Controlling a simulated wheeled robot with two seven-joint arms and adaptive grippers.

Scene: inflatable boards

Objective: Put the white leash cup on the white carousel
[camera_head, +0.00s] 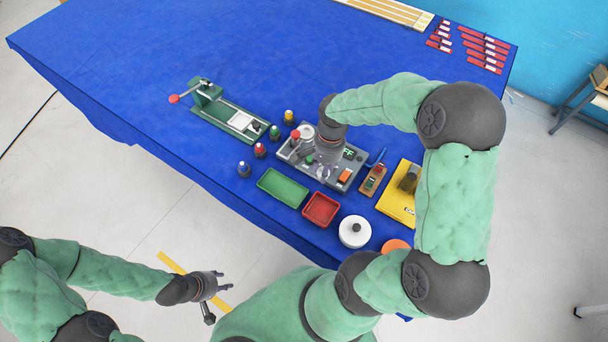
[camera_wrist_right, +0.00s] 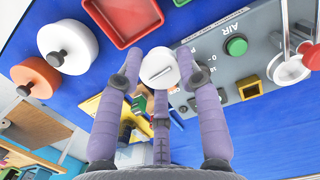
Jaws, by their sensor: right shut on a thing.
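The white leash cup (camera_wrist_right: 159,68) shows in the right wrist view between the fingertips of my right gripper (camera_wrist_right: 160,82), which is shut on it. In the head view my right gripper (camera_head: 324,168) is over the grey panel (camera_head: 290,153), and I cannot make out the cup there. The white carousel (camera_head: 355,231) is a round white drum with a dark knob, near the table's front edge, below and right of the gripper. It also shows in the right wrist view (camera_wrist_right: 82,37). My left gripper (camera_head: 213,286) is open and empty, off the table.
A red tray (camera_head: 320,210) and a green tray (camera_head: 284,187) lie left of the carousel. An orange carousel (camera_head: 395,246) stands at its right, partly hidden by my arm. A yellow board (camera_head: 394,207) lies behind it. A green fixture (camera_head: 228,117) stands left of the panel.

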